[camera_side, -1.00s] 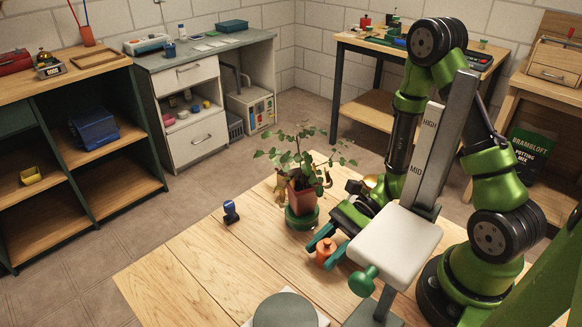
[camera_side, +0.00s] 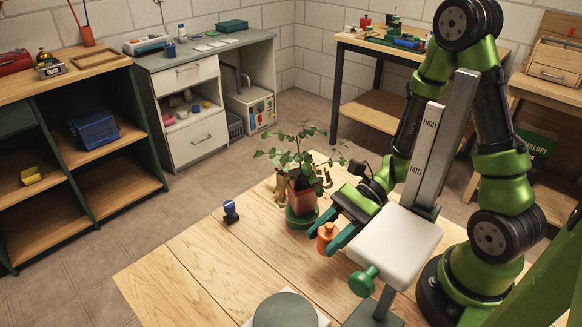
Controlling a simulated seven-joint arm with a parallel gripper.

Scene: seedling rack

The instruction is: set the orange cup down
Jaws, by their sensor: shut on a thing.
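The orange cup (camera_side: 326,233) is a small orange piece with a narrower top, held roughly upright. My gripper (camera_side: 327,239) has its teal fingers shut on it from either side. The cup appears to hang a little above the wooden table (camera_side: 215,270), though the gap under it is hard to judge. Part of the cup is hidden by the fingers.
A potted plant (camera_side: 302,201) on a green base stands just behind the gripper. A stand with a white platform (camera_side: 396,238), a green knob (camera_side: 364,281) and a marked column (camera_side: 430,150) is close on the right. A round grey disc (camera_side: 285,311) lies in front. The table's left is mostly clear, with a small blue object (camera_side: 231,211).

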